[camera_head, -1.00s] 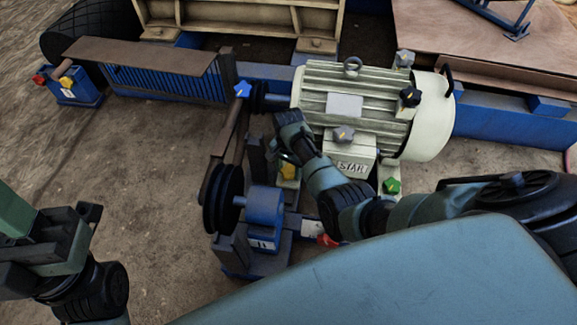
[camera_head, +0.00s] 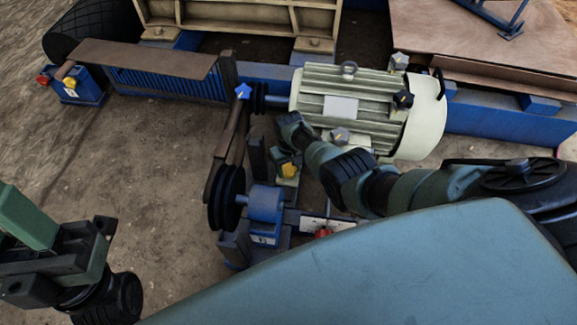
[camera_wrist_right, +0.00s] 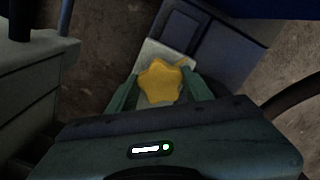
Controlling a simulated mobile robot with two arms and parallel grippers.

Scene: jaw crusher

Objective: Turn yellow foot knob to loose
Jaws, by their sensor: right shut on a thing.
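The yellow foot knob (camera_head: 289,171) is a star-shaped knob on a pale foot plate below the motor, left of my right arm. It also shows in the right wrist view (camera_wrist_right: 160,82), between two green fingers. My right gripper (camera_head: 287,158) is shut on this knob; in the right wrist view the fingers (camera_wrist_right: 160,88) touch or nearly touch its sides. The knob's thread and underside are hidden. My left gripper (camera_head: 62,250) is at the lower left, far from the knob, and I cannot tell its opening.
The cream motor (camera_head: 358,108) with grey and black knobs stands behind my right arm. A red knob (camera_head: 323,232) is below. Bare ground (camera_head: 140,165) lies between my arms.

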